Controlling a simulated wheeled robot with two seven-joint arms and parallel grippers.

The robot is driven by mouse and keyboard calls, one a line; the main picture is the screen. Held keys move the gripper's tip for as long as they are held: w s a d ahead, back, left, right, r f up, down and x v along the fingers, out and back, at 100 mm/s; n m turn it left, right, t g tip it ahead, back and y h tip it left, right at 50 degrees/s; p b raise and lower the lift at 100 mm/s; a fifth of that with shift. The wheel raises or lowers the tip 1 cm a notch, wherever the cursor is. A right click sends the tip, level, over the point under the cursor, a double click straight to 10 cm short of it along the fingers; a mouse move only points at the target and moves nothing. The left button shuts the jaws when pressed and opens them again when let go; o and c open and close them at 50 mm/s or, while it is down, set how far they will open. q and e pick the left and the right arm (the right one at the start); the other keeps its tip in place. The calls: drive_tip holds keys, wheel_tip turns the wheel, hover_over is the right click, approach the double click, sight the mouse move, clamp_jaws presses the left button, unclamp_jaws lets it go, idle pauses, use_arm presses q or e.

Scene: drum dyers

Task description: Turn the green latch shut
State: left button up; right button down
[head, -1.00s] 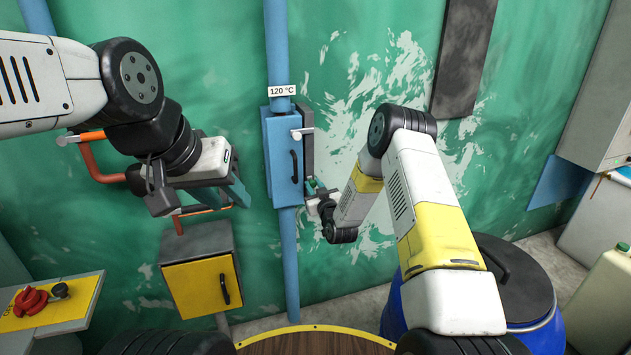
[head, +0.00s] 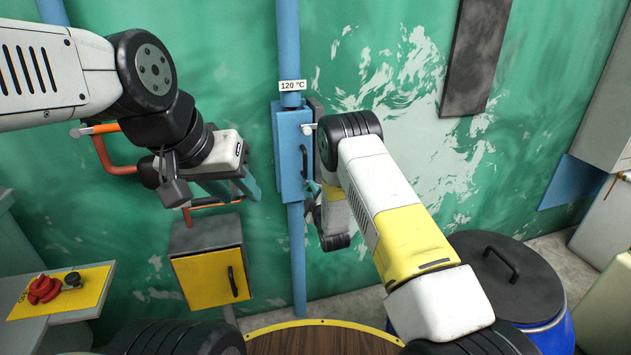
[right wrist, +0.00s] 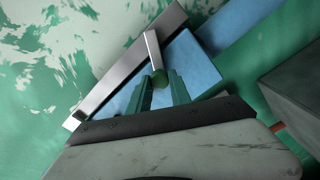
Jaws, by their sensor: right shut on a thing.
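The blue box (head: 291,150) on the wall pipe has a dark handle and a label reading "120 °C" above it. In the head view, my right gripper (head: 313,188) is at the box's lower right side and mostly hidden by my right arm. My left gripper (head: 238,190) is open and empty, left of the box.
A grey cabinet with a yellow door (head: 212,278) hangs below my left gripper. Orange pipes (head: 108,155) run behind my left arm. A blue drum with a black lid (head: 505,275) stands at the right.

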drive_tip(key=shift+s+a+f+n, duration=0.15)
drive_tip(key=shift+f+n, duration=0.4)
drive_tip(key=shift+n, duration=0.5)
drive_tip(key=shift+a+f+n, duration=0.1)
drive_tip(key=shift+f+n, duration=0.4)
drive_tip(key=shift+n, duration=0.5)
drive_tip(key=shift+s+a+f+n, duration=0.15)
drive_tip(key=shift+f+n, duration=0.4)
drive_tip(key=shift+n, duration=0.5)
drive_tip(key=shift+w, duration=0.1)
drive_tip(key=c, duration=1.2)
unclamp_jaws()
drive_tip(key=v, duration=0.7)
drive_tip(key=shift+s, duration=0.35)
drive_tip(key=shift+d, duration=0.1)
